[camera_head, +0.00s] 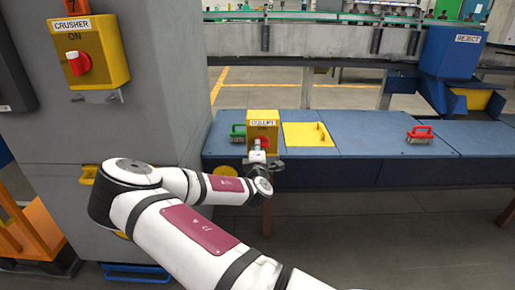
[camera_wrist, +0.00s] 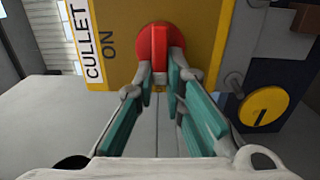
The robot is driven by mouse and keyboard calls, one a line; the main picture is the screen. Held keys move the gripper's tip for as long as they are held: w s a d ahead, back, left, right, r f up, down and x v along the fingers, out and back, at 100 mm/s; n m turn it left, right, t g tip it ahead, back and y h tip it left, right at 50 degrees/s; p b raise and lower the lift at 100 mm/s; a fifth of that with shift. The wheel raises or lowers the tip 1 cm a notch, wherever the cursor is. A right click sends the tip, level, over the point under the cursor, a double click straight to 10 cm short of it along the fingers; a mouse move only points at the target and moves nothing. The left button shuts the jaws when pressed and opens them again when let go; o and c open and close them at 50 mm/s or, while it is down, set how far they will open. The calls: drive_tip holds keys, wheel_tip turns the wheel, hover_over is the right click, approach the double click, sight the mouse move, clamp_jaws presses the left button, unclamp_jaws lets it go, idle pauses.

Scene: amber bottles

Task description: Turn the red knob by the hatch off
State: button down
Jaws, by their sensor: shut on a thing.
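The red knob (camera_head: 264,143) is on the front of a yellow box labelled CULLET (camera_head: 262,123) on the blue bench, left of the yellow hatch (camera_head: 308,135). In the wrist view the knob (camera_wrist: 153,42) is a red disc with a raised bar, and ON is lettered beside it. The bar runs parallel to the lettering. My gripper (camera_head: 259,157) is at the box's front. In the wrist view its teal-padded fingers (camera_wrist: 160,76) are shut on the bar, one on each side. The fingertips hide part of the knob.
A second red knob (camera_head: 79,63) is on the CRUSHER box (camera_head: 104,45) on the grey cabinet at left. A green-handled brush (camera_head: 238,131) stands left of the CULLET box, a red-handled one (camera_head: 420,134) farther right. A yellow disc (camera_wrist: 265,107) is near the fingers.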

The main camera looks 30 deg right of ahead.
drive_tip(key=shift+f, duration=0.1)
drive_tip(key=c, duration=1.7)
unclamp_jaws()
drive_tip(key=shift+o, duration=0.2)
drive_tip(key=shift+a, duration=0.1)
drive_tip(key=v, duration=1.2)
